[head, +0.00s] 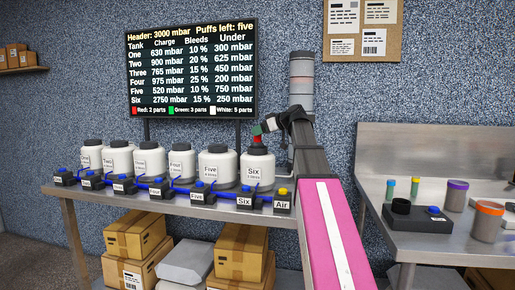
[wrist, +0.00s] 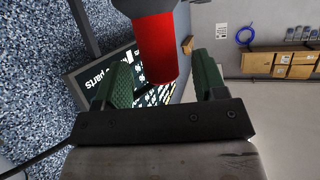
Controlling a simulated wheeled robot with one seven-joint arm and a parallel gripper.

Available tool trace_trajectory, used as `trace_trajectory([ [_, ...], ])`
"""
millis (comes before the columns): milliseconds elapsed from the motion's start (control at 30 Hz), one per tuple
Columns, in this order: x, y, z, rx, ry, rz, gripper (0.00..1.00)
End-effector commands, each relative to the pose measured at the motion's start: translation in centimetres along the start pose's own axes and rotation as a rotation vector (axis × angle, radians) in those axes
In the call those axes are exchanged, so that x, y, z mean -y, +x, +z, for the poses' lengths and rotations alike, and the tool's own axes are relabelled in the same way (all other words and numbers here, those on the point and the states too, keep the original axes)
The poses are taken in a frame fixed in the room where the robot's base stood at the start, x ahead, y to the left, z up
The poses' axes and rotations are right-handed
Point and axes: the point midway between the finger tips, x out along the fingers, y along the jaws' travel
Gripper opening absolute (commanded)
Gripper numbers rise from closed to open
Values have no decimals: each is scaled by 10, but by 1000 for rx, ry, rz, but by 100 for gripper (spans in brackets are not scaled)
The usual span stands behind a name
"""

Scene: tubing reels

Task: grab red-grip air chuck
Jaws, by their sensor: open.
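The red-grip air chuck (wrist: 155,47) shows large in the wrist view, its red grip hanging between the two green finger pads of my gripper (wrist: 161,66). Gaps show on both sides of the red grip, so the fingers are apart from it. In the head view the red grip (head: 257,140) is a small patch just above tank Six (head: 257,170), beside my gripper (head: 264,130). My gripper is open. The dark upper end of the chuck is cut off by the wrist view's top edge.
Several white numbered tanks stand along the metal bench (head: 150,201), with blue-piped valve blocks in front. A readout board (head: 191,70) stands behind. Cardboard boxes (head: 137,233) sit below. A second bench (head: 400,245) at right holds coloured containers and a black device (head: 418,217).

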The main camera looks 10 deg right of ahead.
Motion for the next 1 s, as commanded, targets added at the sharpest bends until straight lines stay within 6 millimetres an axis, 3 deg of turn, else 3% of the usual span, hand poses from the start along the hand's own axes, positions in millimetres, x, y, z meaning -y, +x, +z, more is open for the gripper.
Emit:
trace_trajectory([
  [200, 0, 30, 0, -1, 0, 0, 65],
  [467, 1, 34, 0, -1, 0, 1, 65],
  [667, 1, 34, 0, -1, 0, 1, 3],
  [1000, 0, 34, -2, -2, 0, 1, 0],
])
